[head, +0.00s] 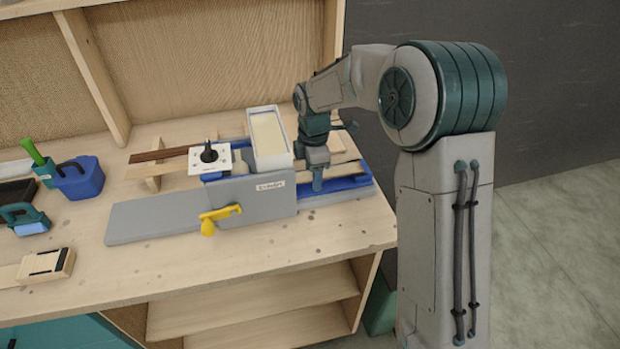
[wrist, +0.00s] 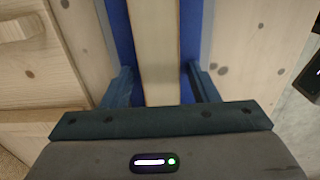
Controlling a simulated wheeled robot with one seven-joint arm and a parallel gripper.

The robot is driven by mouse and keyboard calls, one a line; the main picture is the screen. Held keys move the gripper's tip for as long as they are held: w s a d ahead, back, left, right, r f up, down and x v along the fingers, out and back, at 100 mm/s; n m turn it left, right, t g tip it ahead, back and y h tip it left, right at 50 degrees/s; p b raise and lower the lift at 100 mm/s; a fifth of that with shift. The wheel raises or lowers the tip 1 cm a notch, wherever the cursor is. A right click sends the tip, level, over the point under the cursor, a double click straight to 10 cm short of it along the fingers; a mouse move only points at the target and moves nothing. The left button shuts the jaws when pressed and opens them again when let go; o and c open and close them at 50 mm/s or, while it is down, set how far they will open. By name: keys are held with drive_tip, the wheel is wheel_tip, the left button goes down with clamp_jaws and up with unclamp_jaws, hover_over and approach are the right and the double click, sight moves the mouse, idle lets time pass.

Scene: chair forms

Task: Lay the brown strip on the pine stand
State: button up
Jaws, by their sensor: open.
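A dark reddish-brown strip (head: 160,155) lies at the back left of the machine, beside a pale wooden strip (head: 165,170). Small pine supports, which look like a stand (head: 153,183), show under them; I cannot tell whether the brown strip rests on them. My gripper (head: 317,180) is over the blue bed (head: 350,183) at the machine's right end. In the wrist view its open fingers (wrist: 158,88) stand on either side of a pale wooden strip (wrist: 155,45) on the blue bed (wrist: 122,40). The fingers look apart from that strip. My arm hides part of the bed.
The grey machine (head: 250,200) has a yellow handle (head: 209,220), a white box (head: 267,138) and a black knob (head: 209,152). A blue container (head: 80,180) and tools stand left. The bench front (head: 300,238) is mostly clear.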

sight(332, 171)
drive_tip(key=shift+f, duration=0.15)
drive_tip(key=shift+s, duration=0.1)
drive_tip(key=c, duration=0.8)
drive_tip(key=shift+c, duration=0.2)
drive_tip(key=shift+d, duration=0.15)
drive_tip(key=shift+w+d+p, duration=0.15)
drive_tip(key=shift+w+d, duration=0.1)
drive_tip(key=shift+d, duration=0.45)
drive_tip(key=shift+w+d+p, duration=0.2)
drive_tip(key=shift+d, duration=0.55)
drive_tip(key=shift+w+d+p, duration=0.15)
drive_tip(key=shift+w+d, duration=0.1)
drive_tip(key=shift+d, duration=0.45)
drive_tip(key=shift+r, duration=0.2)
drive_tip(key=shift+w+d+r+p, duration=0.15)
drive_tip(key=shift+d+r+p, duration=0.25)
drive_tip(key=shift+r+p, duration=0.15)
drive_tip(key=shift+w+d+r+p, duration=0.15)
drive_tip(key=shift+d+r+p, duration=0.25)
drive_tip(key=shift+r, duration=0.15)
drive_tip(key=shift+d, duration=0.1)
